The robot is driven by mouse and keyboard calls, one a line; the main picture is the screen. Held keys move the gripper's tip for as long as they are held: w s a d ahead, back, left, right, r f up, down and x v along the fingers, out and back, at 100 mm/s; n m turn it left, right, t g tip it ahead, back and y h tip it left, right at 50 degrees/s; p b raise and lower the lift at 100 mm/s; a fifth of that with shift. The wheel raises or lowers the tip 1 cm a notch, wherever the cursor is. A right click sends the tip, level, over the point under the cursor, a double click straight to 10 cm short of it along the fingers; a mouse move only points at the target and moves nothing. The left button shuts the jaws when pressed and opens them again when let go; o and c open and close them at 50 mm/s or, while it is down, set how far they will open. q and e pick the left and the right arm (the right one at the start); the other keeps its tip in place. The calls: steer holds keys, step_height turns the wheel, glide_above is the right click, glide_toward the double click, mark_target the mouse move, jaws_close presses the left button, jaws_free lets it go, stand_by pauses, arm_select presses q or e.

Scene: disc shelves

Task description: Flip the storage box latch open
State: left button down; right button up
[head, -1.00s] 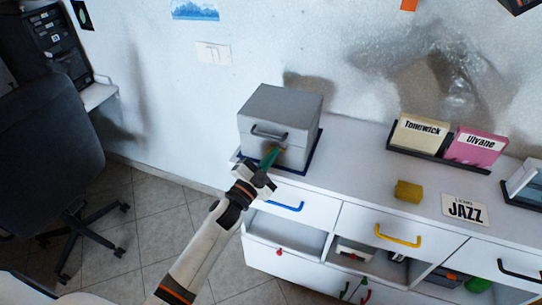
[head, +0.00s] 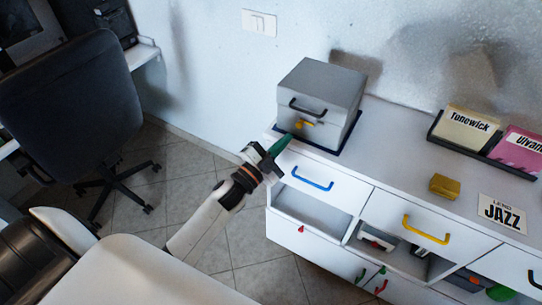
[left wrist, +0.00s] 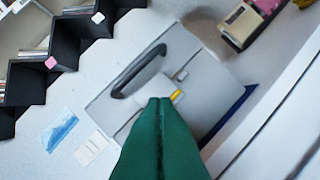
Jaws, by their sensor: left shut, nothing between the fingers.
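The grey storage box (head: 322,88) stands on a dark blue mat (head: 350,135) at the left end of the white cabinet. Its lid is down, with a dark handle (head: 307,107) on the front. A small yellow latch (head: 304,123) sits below the handle. In the left wrist view the box (left wrist: 205,75) and the handle (left wrist: 137,70) show, with the yellow latch (left wrist: 177,96) just past the fingertips. My left gripper (head: 284,142) is shut and empty, its green fingers in front of and below the latch, apart from it. My right gripper is out of view.
The white cabinet has a drawer with a blue handle (head: 312,178) below the box and one with a yellow handle (head: 426,229). A yellow block (head: 444,185) and a JAZZ card (head: 502,213) lie on top. An office chair (head: 72,105) stands at the left.

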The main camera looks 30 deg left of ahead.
arm_select(q)
steer(key=v, duration=0.6)
steer(key=shift+s+b, duration=0.3)
steer(key=shift+b, duration=0.15)
steer(key=shift+f, duration=0.15)
steer(key=s+a+f+n+g+y, duration=0.1)
steer(key=s+f+n+g+y, duration=0.25)
steer(key=f, duration=1.25)
steer(key=s+a+f+n+g+y, duration=0.1)
steer(key=s+f+n+g, duration=0.35)
steer(key=f, duration=1.25)
steer(key=s+d+f+g, duration=0.1)
steer(key=s+f+g, duration=0.2)
steer(key=s+f, duration=0.3)
steer(key=s+d+f+n+g, duration=0.1)
steer(key=s+f+g, duration=0.3)
steer(key=s, duration=1.1)
steer(key=s+d+f+n+g+y, duration=0.1)
steer(key=s+f+g, duration=0.2)
steer(key=s+f, duration=0.5)
steer(key=s, duration=0.2)
steer(key=shift+s+f+g, duration=0.3)
steer(key=shift+f+g, duration=0.05)
steer(key=shift+g, duration=0.05)
steer(key=shift+d, duration=0.1)
